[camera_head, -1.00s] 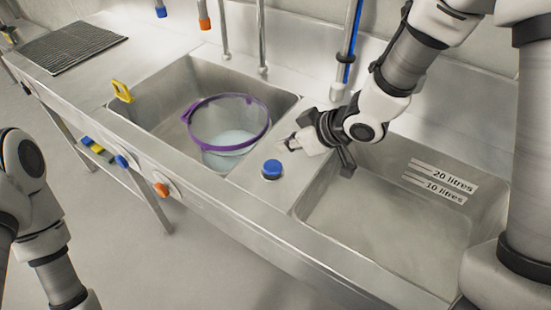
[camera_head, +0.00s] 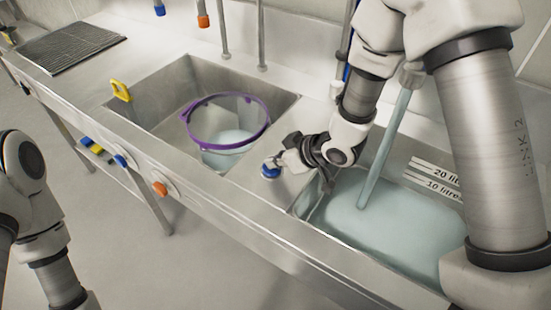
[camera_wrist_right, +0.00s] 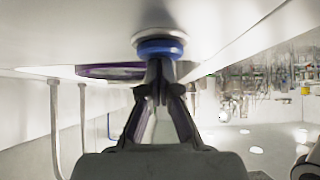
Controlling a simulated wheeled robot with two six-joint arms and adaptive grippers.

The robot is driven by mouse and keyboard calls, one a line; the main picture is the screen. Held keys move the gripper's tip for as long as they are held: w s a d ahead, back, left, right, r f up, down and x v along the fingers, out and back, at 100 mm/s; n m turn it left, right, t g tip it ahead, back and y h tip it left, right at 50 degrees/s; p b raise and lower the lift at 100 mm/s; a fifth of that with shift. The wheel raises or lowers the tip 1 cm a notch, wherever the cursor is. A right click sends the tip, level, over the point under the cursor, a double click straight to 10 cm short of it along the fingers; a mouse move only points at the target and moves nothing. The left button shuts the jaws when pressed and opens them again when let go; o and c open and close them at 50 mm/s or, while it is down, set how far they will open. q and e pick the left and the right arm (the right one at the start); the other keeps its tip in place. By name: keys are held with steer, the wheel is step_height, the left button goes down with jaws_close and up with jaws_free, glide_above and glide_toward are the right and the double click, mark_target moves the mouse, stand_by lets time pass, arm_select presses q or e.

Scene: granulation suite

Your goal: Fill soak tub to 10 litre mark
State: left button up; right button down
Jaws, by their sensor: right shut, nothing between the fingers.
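The soak tub (camera_head: 311,226) is the right-hand basin, with pale blue water (camera_head: 385,225) in it. A stream (camera_head: 385,150) falls from the spout (camera_head: 411,76) into it. The 20 litre mark (camera_head: 436,170) and 10 litre mark (camera_head: 436,187) are on the back wall, partly hidden by my right arm. The water surface looks below the 10 litre label. The blue button (camera_head: 268,173) is on the ledge between the basins. My right gripper (camera_head: 280,162) is shut and empty, its fingertips at the button; in the right wrist view they appear to touch it (camera_wrist_right: 160,48). My left gripper is out of view.
A clear bucket with a purple rim (camera_head: 228,148) stands in the left basin (camera_head: 160,116), close to my right gripper. A yellow clip (camera_head: 121,91) sits on that basin's edge. A ribbed drainer (camera_head: 66,49) lies at the far left. Orange (camera_head: 160,189) and blue (camera_head: 121,161) knobs are on the front.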

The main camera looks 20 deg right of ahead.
steer(key=shift+s+f, duration=0.35)
steer(key=shift+f, duration=0.2)
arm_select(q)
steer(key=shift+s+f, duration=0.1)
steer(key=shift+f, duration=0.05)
arm_select(e)
steer(key=shift+f, duration=0.15)
steer(key=shift+s, duration=0.15)
stand_by(0.8)
stand_by(4.5)
steer(key=r+p, duration=0.2)
steer(key=w+r+p, duration=0.1)
steer(key=r+p, duration=0.2)
steer(key=shift+w+a+r, duration=0.1)
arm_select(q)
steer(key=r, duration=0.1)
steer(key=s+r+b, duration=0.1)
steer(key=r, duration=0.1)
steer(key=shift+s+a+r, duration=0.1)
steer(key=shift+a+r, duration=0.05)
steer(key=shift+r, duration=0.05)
arm_select(e)
steer(key=v, duration=1)
